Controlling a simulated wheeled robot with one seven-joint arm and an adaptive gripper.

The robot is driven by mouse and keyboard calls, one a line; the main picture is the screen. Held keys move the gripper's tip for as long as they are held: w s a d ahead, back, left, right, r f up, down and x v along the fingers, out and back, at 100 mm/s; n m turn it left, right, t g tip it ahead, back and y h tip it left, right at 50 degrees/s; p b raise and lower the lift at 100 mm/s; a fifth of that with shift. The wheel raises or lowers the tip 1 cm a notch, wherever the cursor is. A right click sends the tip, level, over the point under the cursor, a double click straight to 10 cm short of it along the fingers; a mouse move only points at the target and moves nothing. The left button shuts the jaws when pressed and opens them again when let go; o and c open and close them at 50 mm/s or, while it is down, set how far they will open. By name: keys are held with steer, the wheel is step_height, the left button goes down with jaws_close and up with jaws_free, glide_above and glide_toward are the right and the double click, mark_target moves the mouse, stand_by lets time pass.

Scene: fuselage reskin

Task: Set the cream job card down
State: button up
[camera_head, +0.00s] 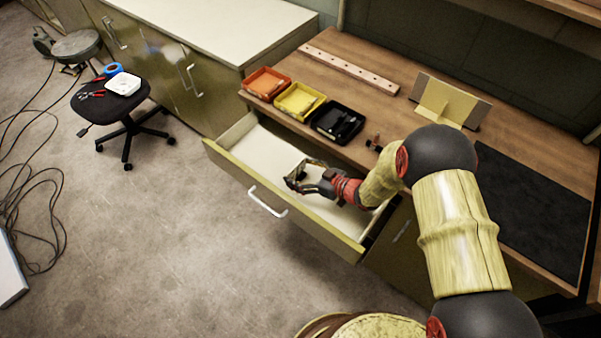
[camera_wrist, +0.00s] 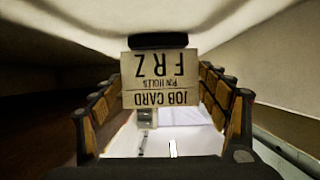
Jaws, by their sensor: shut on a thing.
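The cream job card (camera_wrist: 160,82) is between my gripper's two fingers in the wrist view, and my gripper is shut on it. Its printing, "JOB CARD", "PIN HOLES" and "FRZ", reads upside down, and a black strip lies along its upper edge in the picture. In the head view my gripper (camera_head: 302,180) is over the inside of an open drawer (camera_head: 240,140), toward its front. I cannot make out the card there. I cannot tell whether the card touches the drawer floor.
The workbench (camera_head: 375,78) behind carries an orange tray (camera_head: 265,83), a yellow tray (camera_head: 299,100), a black tray (camera_head: 337,122), a drilled strip (camera_head: 348,68), a tan stand (camera_head: 447,103) and a dark mat (camera_head: 535,205). The drawer's front panel (camera_head: 310,220) rises before my gripper.

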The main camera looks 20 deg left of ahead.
steer(key=shift+f, duration=0.2)
steer(key=o, duration=1)
steer(key=shift+r, duration=0.1)
steer(key=shift+o, duration=0.7)
steer(key=shift+d+r, duration=0.2)
steer(key=shift+r, duration=0.05)
steer(key=p+v, duration=0.2)
steer(key=v, duration=0.5)
steer(key=shift+r, duration=0.1)
